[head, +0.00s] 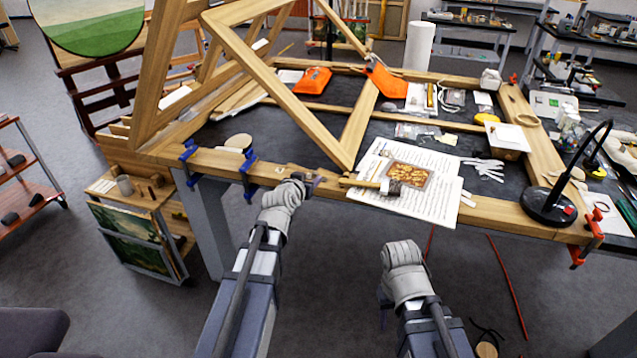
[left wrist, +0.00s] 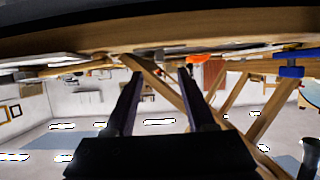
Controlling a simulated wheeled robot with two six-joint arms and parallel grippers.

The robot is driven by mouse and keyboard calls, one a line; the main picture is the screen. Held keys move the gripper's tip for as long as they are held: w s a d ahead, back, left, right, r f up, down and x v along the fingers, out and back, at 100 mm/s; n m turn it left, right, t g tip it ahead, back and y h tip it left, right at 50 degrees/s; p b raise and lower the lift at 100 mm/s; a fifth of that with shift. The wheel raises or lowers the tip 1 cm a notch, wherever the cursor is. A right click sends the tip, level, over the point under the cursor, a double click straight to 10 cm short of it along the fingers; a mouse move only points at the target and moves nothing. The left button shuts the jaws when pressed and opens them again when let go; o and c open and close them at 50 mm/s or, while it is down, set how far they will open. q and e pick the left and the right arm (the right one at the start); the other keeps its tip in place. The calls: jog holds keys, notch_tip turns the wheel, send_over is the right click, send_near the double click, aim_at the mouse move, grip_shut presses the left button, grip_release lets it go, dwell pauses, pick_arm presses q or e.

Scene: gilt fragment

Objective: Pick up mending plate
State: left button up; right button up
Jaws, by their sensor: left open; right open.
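I cannot single out the mending plate with certainty. A small pale strip (head: 467,198) lies near the front rail, right of the printed sheet. Pale flat pieces (head: 486,168) lie on the dark worktop behind it. My left gripper (head: 313,181) is at the front wooden rail, left of a wide brush (head: 385,186), and partly hidden by its own wrist. In the left wrist view its two dark fingers (left wrist: 160,76) stand apart with nothing visible held between them. My right gripper (head: 383,300) hangs low in front of the table, mostly hidden behind its wrist, away from the worktop.
The wooden rail (head: 500,212) edges the worktop. Blue clamps (head: 249,176) sit left of my left gripper. A large wooden frame (head: 290,104) rises behind. A black lamp (head: 545,207) stands at right. Floor ahead of the table is mostly clear.

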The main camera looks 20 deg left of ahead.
aim_at(314, 174)
pick_arm(q)
jog(key=shift+b+x, duration=1.3)
jog(key=shift+x, duration=2.3)
jog(key=shift+s, duration=0.2)
jog(key=shift+c, duration=0.5)
grip_shut()
